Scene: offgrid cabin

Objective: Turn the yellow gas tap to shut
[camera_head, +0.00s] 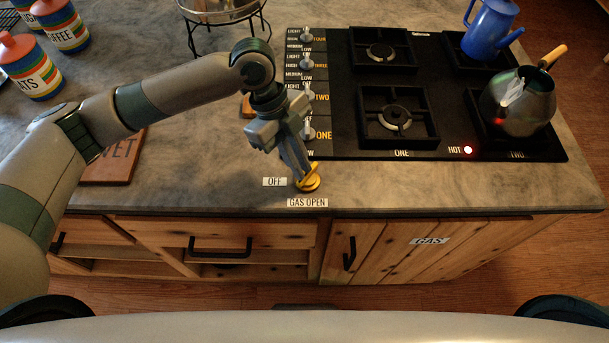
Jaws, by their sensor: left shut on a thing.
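The yellow gas tap (310,180) is mounted on the grey counter near its front edge, in front of the stove's left corner. My left gripper (301,176) reaches down from above and is shut on the tap's handle; its fingers hide part of the handle. A label reading OFF (275,182) lies to the left of the tap. A label reading GAS OPEN (307,202) lies just in front of it. The handle's exact pointing direction is hard to tell behind the fingers. My right gripper is not in view.
The black stove (440,150) carries a blue pot (488,32) and a metal kettle (520,103). Striped canisters (63,27) stand at the far left, and a wooden board (112,168) lies beneath my arm. The counter right of the tap is clear.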

